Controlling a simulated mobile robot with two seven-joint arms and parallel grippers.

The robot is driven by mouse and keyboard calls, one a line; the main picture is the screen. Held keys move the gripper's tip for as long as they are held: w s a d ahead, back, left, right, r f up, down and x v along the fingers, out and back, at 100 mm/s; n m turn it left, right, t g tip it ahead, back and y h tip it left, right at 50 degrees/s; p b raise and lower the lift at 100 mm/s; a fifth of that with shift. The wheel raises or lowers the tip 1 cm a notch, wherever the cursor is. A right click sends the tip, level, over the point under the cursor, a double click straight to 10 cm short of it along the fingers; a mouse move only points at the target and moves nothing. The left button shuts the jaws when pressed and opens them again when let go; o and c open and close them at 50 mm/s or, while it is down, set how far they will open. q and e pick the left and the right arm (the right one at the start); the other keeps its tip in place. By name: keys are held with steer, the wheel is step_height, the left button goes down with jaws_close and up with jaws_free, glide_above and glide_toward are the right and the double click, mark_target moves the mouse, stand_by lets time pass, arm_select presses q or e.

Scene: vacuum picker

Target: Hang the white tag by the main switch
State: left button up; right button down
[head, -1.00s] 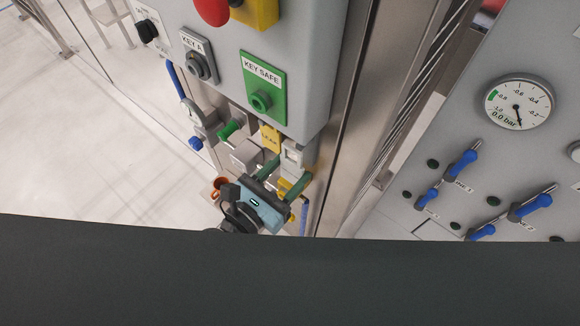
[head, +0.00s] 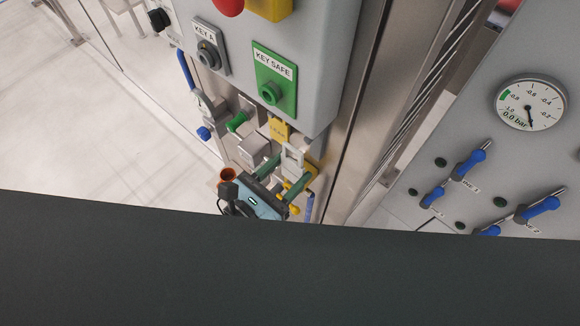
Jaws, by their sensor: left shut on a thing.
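My left gripper (head: 292,170) reaches up from the bottom centre, below the grey control box. Its two green fingers are shut on a small pale tag (head: 292,158), which I take to be the white tag. The tag is held just below the box's lower edge, in front of a steel panel. Whether it touches anything behind it I cannot tell. At the top edge, a red knob (head: 228,5) beside a yellow plate (head: 270,8) is partly cut off; it may be the main switch. My right gripper is not in view.
A yellow tag (head: 278,130) hangs just above and left of the held tag. The green KEY SAFE plate (head: 274,75) and KEY A switch (head: 209,55) are on the box. A gauge (head: 530,103) and blue-handled valves (head: 467,162) are at right. Open floor (head: 110,115) is at left.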

mark_target(291, 168)
arm_select(q)
steer(key=shift+r+v, duration=0.2)
steer(key=shift+v, duration=1.75)
